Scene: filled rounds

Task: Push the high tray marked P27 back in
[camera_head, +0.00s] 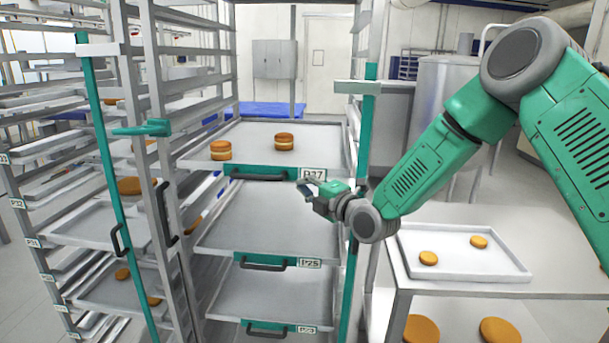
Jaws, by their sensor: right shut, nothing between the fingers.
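The high tray marked P27 (245,135) is the upper tray in the middle rack. It has a green front with a dark handle (258,177) and a white P27 label (314,174) at its right end. Two filled rounds stand on it, one at the left (221,150) and one further back (284,142). My right gripper (308,190) is shut and empty, just in front of and slightly below the label end of the tray front. I cannot tell whether it touches the tray. My left gripper is out of view.
Tray P25 (265,225) and a lower tray (270,295) sit below in the same rack. Rack posts (361,200) flank the trays. Another rack with trays stands at the left. A table at the right holds a tray (470,268) with two rounds.

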